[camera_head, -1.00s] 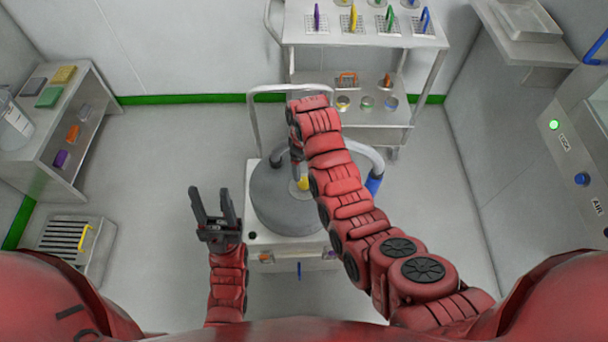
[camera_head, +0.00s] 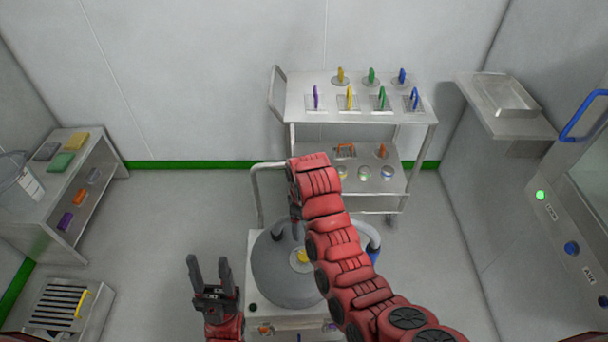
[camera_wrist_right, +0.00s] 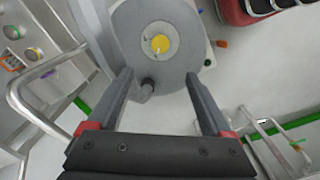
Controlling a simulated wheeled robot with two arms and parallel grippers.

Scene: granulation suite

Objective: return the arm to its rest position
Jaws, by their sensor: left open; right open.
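My right arm (camera_head: 345,265) reaches forward from the lower right over a grey round-lidded machine (camera_head: 272,285). Its gripper is mostly hidden behind the arm in the head view. In the right wrist view the right gripper (camera_wrist_right: 165,95) is open and empty, its two fingers apart above the lid (camera_wrist_right: 130,25) with its yellow centre (camera_wrist_right: 160,44). My left gripper (camera_head: 210,275) is open and empty, pointing forward, to the left of the machine.
A steel trolley (camera_head: 300,110) with coloured-handled items stands at the back, behind the machine's rail (camera_head: 256,195). A shelf unit (camera_head: 30,215) and a slatted box (camera_head: 95,318) are at left. A wall ledge (camera_head: 535,125) is at right. Floor between is clear.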

